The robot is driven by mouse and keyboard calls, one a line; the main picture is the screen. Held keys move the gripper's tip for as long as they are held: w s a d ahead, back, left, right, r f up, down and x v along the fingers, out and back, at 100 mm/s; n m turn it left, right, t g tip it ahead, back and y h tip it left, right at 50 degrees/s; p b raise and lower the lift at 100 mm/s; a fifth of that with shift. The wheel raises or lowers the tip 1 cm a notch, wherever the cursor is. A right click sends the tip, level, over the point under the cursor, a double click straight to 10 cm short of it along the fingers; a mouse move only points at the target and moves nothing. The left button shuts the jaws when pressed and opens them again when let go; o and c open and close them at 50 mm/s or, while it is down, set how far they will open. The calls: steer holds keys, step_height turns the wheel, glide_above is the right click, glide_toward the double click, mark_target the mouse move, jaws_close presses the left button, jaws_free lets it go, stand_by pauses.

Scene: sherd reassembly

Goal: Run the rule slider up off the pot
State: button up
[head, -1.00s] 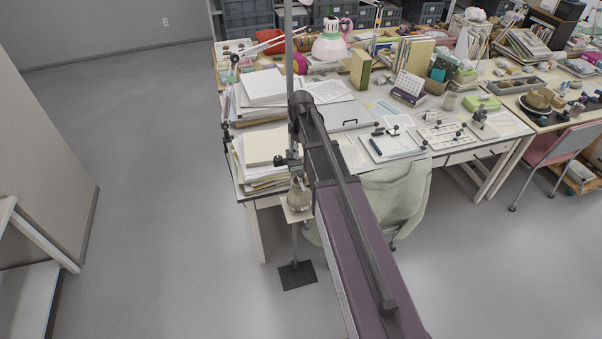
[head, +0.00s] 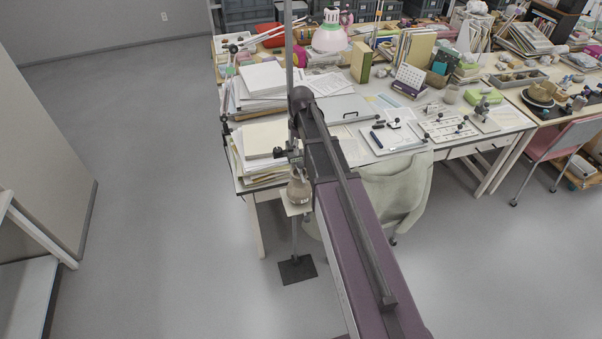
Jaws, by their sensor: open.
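A stand with a thin upright rod (head: 288,45) and a dark square base (head: 296,270) stands on the floor in front of the desk. It carries a small pale platform (head: 292,208). A brownish-grey pot (head: 299,190) sits on the platform, partly beside my arm's outline. The rule slider (head: 290,152), a dark fitting with a black knob, appears on the rod just above the pot. Whether it touches the pot is too small to tell. My arm crosses the middle of the view, close to the pot and slider. My gripper cannot be made out.
A cluttered white desk (head: 352,110) stands behind, with paper stacks (head: 262,138) near the slider. A chair with a pale green garment (head: 395,190) is right of the stand. The floor (head: 150,200) to the left is clear.

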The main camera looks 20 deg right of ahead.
mark_target(301, 169)
steer(key=shift+f+b, duration=5.3)
steer(key=shift+f, duration=0.3)
jaws_close()
